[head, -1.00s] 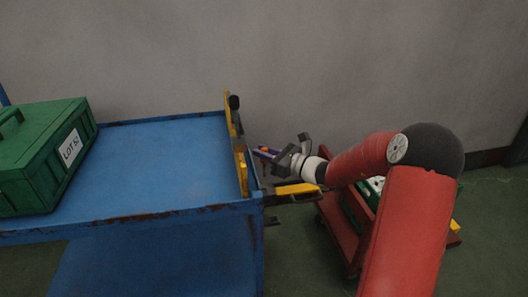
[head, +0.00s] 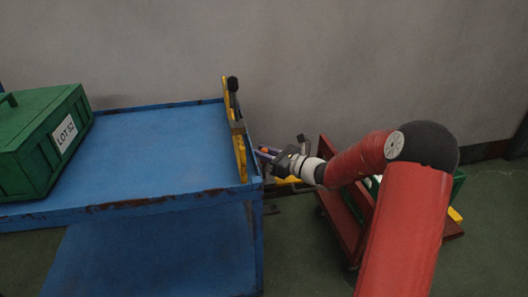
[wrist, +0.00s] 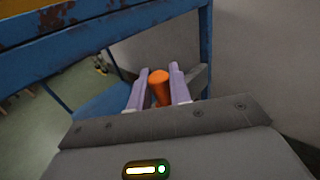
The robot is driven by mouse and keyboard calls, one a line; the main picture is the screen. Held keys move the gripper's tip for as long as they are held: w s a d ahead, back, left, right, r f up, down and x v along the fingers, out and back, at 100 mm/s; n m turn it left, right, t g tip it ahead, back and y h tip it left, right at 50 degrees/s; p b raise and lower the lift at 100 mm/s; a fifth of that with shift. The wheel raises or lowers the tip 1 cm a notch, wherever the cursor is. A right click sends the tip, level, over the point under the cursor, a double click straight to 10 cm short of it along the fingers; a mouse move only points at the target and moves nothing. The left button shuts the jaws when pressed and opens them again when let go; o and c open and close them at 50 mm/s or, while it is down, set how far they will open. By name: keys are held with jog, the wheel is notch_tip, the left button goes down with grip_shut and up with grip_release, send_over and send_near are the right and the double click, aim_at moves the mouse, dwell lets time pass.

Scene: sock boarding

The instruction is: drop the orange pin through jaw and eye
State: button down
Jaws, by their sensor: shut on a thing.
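The orange pin (wrist: 160,90) stands between the two pale purple fingers of my gripper (wrist: 158,74) in the wrist view. My gripper is shut on it. In the head view my gripper (head: 265,153) is just right of the blue cart's right end, and only a little orange of the pin (head: 266,149) shows. A yellow bar (head: 287,181) lies below and behind my gripper, between the blue cart and the red cart. The jaw and eye cannot be made out clearly; my gripper partly covers that area. I cannot tell whether the pin touches them.
The blue cart (head: 160,155) has a yellow upright frame (head: 239,150) with a black knob beside my gripper. A low red cart (head: 335,215) stands below my arm. The grey wall is behind.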

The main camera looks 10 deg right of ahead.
aim_at(264, 177)
jog(key=shift+f+b, duration=2.05)
jog(key=shift+f, duration=1.3)
jog(key=c, duration=1.2)
grip_release()
jog(key=p+v, duration=0.1)
jog(key=v, duration=0.6)
jog(key=shift+s+d, duration=0.3)
